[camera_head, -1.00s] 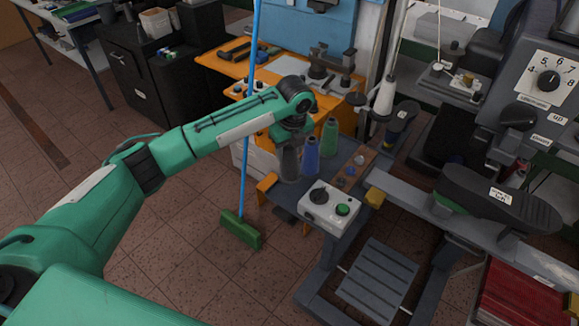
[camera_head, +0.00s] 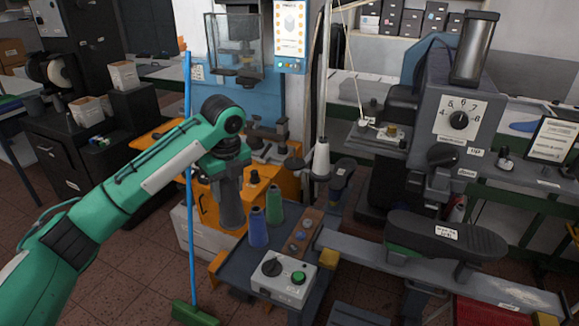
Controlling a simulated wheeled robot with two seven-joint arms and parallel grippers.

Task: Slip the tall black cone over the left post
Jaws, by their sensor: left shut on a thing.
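My left gripper (camera_head: 229,178) points down at the end of the green arm. It is shut on a dark grey-black cone (camera_head: 231,212), held upright. The cone's upper part is hidden by the gripper. The cone hangs just left of a blue cone (camera_head: 258,228) and appears raised above the small table (camera_head: 240,272). A green cone (camera_head: 274,204) stands behind the blue one. My right gripper is out of view.
A control box (camera_head: 283,280) with a black knob and green button sits at the table's front. A wooden strip (camera_head: 304,232) with small round items lies right of the cones. A blue pole (camera_head: 189,200) stands left, behind my arm.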

